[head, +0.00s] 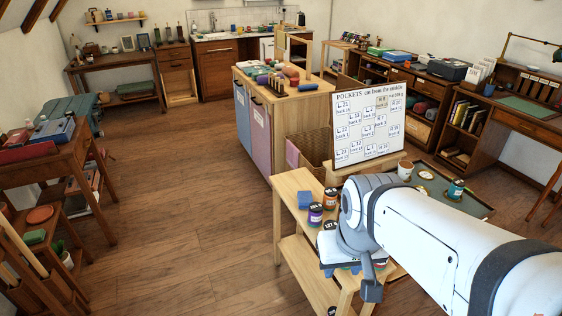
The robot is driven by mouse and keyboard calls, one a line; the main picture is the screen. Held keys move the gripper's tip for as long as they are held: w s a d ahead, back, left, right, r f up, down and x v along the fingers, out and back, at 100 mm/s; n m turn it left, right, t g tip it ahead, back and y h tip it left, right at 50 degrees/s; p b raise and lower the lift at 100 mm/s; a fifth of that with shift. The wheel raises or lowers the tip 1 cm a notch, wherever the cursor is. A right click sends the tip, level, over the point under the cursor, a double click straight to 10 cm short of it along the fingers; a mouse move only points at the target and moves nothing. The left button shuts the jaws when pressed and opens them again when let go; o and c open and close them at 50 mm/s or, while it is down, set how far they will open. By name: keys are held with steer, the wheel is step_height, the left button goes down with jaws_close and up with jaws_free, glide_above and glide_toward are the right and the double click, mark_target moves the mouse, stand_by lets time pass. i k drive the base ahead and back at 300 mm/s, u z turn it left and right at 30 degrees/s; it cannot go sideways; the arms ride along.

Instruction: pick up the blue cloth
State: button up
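A small blue block-shaped item (305,199), which may be the folded blue cloth, lies on the near wooden bench (292,181) at its left end. It is too small to tell its texture. My gripper (371,288) hangs from my white arm over the lower right part of the same bench. It is to the right of and nearer than the blue item, apart from it. Its fingers are mostly hidden by my wrist, so I cannot tell whether they are open or shut.
A purple-labelled jar (315,214) and a dark jar (330,198) stand right beside the blue item. A white board marked POCKETS (367,127) stands behind. A cabinet (262,135) is beyond. The wood floor (200,215) to the left is clear.

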mark_target(304, 198)
steer(key=u, duration=0.35)
steer(key=k, duration=1.15)
steer(key=u, duration=0.65)
steer(key=i, duration=2.45)
steer(key=z, duration=1.25)
steer(key=i, duration=0.55)
steer(key=z, duration=0.2)
steer(key=k, duration=0.7)
steer(key=z, duration=0.25)
steer(key=i, duration=0.7)
steer(key=u, duration=0.05)
